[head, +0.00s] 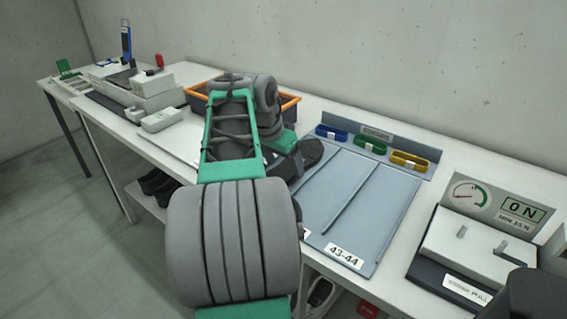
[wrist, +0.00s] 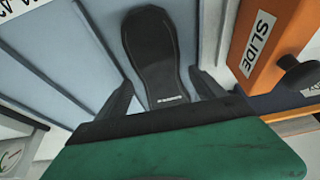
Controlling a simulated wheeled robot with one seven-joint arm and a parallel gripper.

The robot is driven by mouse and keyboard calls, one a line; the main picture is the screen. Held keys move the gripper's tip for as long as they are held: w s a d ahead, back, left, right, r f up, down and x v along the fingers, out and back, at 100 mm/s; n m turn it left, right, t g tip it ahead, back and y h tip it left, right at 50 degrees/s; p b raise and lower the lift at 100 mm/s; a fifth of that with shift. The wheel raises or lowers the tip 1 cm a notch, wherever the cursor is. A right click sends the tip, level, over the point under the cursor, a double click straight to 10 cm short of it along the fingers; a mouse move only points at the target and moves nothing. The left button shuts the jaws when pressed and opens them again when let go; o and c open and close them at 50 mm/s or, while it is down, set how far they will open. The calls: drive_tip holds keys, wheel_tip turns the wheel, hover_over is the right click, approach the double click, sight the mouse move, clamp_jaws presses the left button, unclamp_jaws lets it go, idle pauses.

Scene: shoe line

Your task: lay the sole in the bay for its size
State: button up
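The dark sole (wrist: 152,50) lies toe-up in the wrist view over the blue-grey board, between my gripper's fingers, with a visible gap on its left side. My gripper (wrist: 162,92) looks open around its heel end. The bay board (head: 385,205) has raised dividers. The right bay's front label (head: 343,256) reads 43-44. Another label is mostly hidden by my arm. I cannot tell whether the sole touches the board.
Blue (head: 331,133), green (head: 370,145) and yellow (head: 409,161) trays stand behind the board. An orange crate (head: 290,101) is behind my arm. An orange block marked SLIDE (wrist: 268,45) is right of the sole. A gauge device (head: 470,250) stands at right.

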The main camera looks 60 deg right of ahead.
drive_tip(key=shift+o, duration=0.5)
drive_tip(key=p+v, duration=0.2)
drive_tip(key=v, duration=0.5)
drive_tip(key=shift+a+r+p, duration=0.15)
drive_tip(key=shift+r+p, duration=0.15)
drive_tip(key=shift+r, duration=0.1)
drive_tip(key=w+a+r+n+t+p, duration=0.25)
drive_tip(key=w+a+n+p, duration=0.6)
drive_tip(key=a, duration=0.85)
drive_tip(key=a+f+n+y+p, duration=0.2)
drive_tip(key=a+n, duration=0.3)
drive_tip(key=a, duration=0.7)
drive_tip(key=a+f+n+t+y+p, duration=0.1)
drive_tip(key=a+n, duration=0.5)
drive_tip(key=a, duration=0.6)
drive_tip(key=shift+f+y+p, duration=0.6)
drive_tip(key=shift+y+p, duration=0.1)
drive_tip(key=shift+y, duration=0.1)
drive_tip(key=shift+n+t, duration=0.25)
